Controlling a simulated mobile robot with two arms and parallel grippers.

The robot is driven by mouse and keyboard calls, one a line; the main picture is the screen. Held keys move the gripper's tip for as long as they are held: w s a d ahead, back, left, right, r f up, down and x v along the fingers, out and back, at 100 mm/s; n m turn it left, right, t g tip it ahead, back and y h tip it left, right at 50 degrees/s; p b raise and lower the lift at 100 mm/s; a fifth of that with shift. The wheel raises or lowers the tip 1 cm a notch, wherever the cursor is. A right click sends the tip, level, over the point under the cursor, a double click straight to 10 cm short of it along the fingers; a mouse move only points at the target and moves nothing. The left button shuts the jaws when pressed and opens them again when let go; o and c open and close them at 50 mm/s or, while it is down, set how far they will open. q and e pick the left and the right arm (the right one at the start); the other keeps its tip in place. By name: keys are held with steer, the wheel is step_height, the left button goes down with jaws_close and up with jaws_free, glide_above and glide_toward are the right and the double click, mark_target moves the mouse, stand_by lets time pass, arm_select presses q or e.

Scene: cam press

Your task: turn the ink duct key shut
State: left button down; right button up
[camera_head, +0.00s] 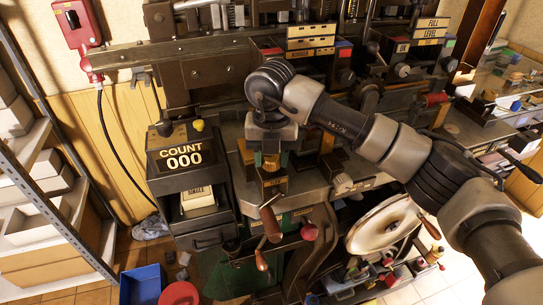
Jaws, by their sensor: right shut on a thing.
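My right arm reaches in from the right across the press, and my right gripper (270,160) points down at the press's middle. It is shut on a small part there, which I take to be the ink duct key; the fingers and wrist hide nearly all of it, so its angle cannot be told. Just below the fingers is a dark block with a small label (272,183). My left gripper is not in view.
A counter box reading COUNT 000 (183,157) stands left of the gripper. Crank handles (270,224) and a pale round disc (385,224) are below. A red wall box (78,25) hangs at upper left. A blue bin (143,284) is on the floor.

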steer(key=shift+f+n+b, duration=0.15)
steer(key=shift+n+b, duration=0.75)
steer(key=shift+b, duration=0.05)
steer(key=n+b, duration=0.2)
steer(key=shift+n, duration=0.4)
steer(key=n+b, duration=0.1)
steer(key=n, duration=0.1)
steer(key=shift+d+n+b, duration=0.1)
steer(key=shift+n+b, duration=0.2)
steer(key=shift+b, duration=0.1)
steer(key=n+b, duration=0.1)
steer(key=n, duration=0.1)
steer(key=shift+w+n, duration=0.1)
steer(key=shift+n, duration=0.3)
steer(key=n+b, duration=0.1)
steer(key=n, duration=0.1)
steer(key=shift+n, duration=0.3)
steer(key=n, duration=0.3)
steer(key=shift+r+n, duration=0.2)
steer(key=shift+n, duration=0.1)
steer(key=n, duration=0.3)
steer(key=shift+n+b, duration=0.3)
steer(key=shift+b, duration=0.05)
steer(key=shift+n, duration=1.8)
